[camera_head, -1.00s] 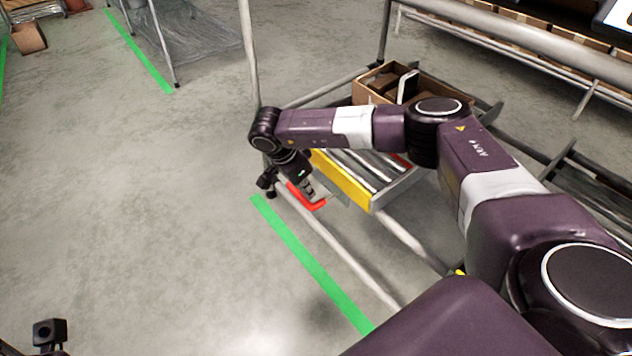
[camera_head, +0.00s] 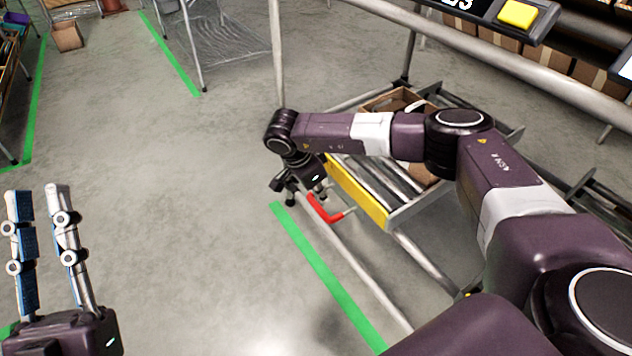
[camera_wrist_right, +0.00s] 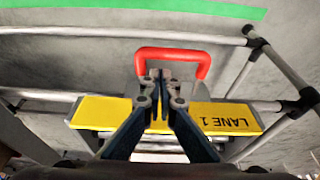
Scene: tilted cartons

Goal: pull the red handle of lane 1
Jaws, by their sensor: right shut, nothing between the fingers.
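The red handle (camera_head: 325,211) is a U-shaped bar on the front of lane 1. In the right wrist view the red handle (camera_wrist_right: 172,52) stands out beyond the yellow plate (camera_wrist_right: 230,117) marked "LANE 1". My right gripper (camera_wrist_right: 158,74) is shut and empty, its tips over the opening between the handle's legs. Whether they touch the handle I cannot tell. In the head view my right gripper (camera_head: 314,194) is beside the handle and partly hides it. My left gripper (camera_head: 40,192) is open and empty at the lower left, far from the lane.
A brown carton (camera_head: 383,100) sits behind my right arm on the rack. A grey pipe (camera_head: 365,270) runs along the rack's front, beside a green floor line (camera_head: 325,270). A yellow button (camera_head: 518,14) is at the upper right.

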